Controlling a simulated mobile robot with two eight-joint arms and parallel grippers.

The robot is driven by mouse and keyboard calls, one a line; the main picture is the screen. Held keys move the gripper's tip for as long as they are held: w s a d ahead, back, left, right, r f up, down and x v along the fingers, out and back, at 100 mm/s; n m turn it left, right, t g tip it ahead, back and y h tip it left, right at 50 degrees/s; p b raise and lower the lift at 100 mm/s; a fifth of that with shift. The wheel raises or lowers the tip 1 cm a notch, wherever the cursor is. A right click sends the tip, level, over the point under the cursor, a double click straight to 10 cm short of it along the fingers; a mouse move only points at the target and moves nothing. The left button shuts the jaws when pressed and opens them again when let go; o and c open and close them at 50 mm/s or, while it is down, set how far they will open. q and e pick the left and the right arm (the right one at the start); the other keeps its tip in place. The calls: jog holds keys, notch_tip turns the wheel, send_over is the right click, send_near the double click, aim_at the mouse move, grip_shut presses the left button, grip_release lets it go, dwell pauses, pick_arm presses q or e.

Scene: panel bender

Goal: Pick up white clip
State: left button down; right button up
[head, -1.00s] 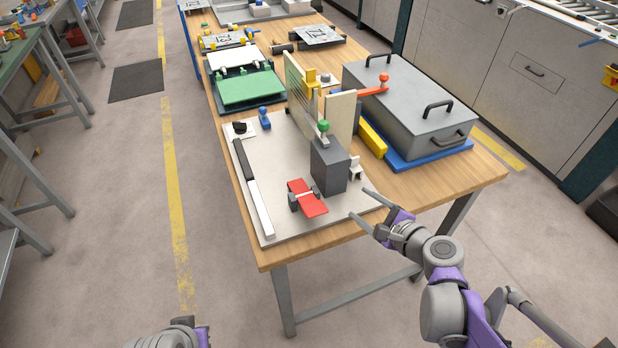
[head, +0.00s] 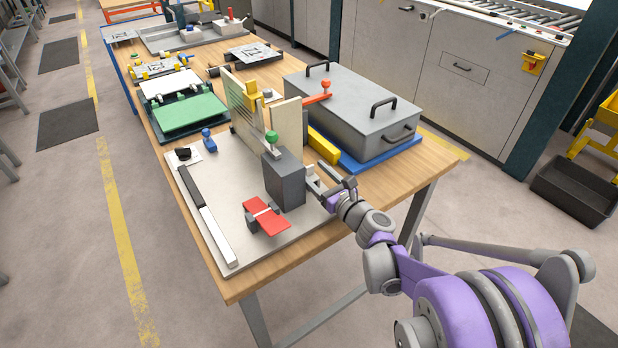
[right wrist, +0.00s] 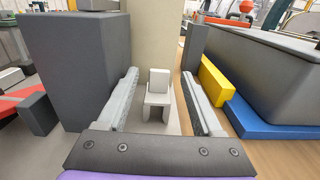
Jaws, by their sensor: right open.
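The white clip (right wrist: 157,94) stands upright on the light plate (right wrist: 172,125), in front of a beige upright panel (right wrist: 153,35). In the right wrist view it sits between the two fingers of my right gripper (right wrist: 160,80), with a gap on both sides. In the head view my right gripper (head: 318,175) is beside the dark grey block (head: 284,180), low over the plate, and largely hides the clip. The right gripper is open and empty. My left gripper is not in view.
The dark grey block stands close to the left of my right gripper. A yellow bar (right wrist: 216,84) and a grey lidded case (head: 355,105) on a blue base (right wrist: 258,122) lie to the right. A red part (head: 266,218) lies on the plate's front.

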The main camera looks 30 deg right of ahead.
aim_at(309, 167)
jog(key=w, duration=0.5)
jog(key=shift+w+a, duration=0.2)
jog(key=shift+a, duration=0.05)
grip_shut()
